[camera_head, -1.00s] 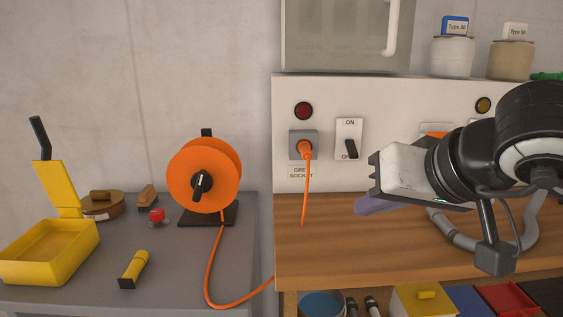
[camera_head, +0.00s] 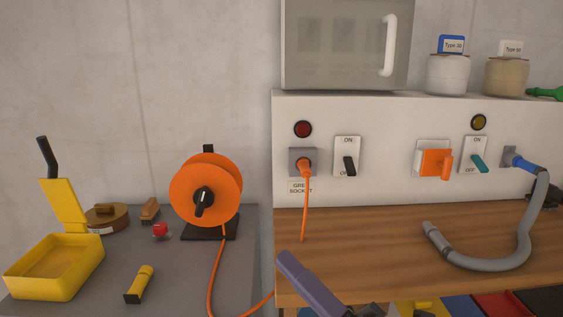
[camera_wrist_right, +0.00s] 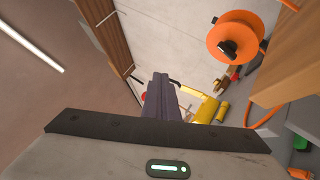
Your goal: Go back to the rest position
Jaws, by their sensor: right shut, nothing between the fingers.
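My right gripper (camera_head: 286,260) shows at the bottom middle of the head view. Its purple fingers are shut and empty, and they point up and left in front of the workbench's front left edge. The same closed fingers (camera_wrist_right: 161,92) stick out in the middle of the right wrist view. The rest of my right arm is mostly below the head picture. My left gripper is in neither view.
An orange cable reel (camera_head: 205,190) stands on the grey table (camera_head: 180,270); its cable runs to the grey socket (camera_head: 302,161). A yellow box (camera_head: 55,265) is at left. A grey hose (camera_head: 490,262) lies on the wooden bench (camera_head: 390,225), whose middle is clear.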

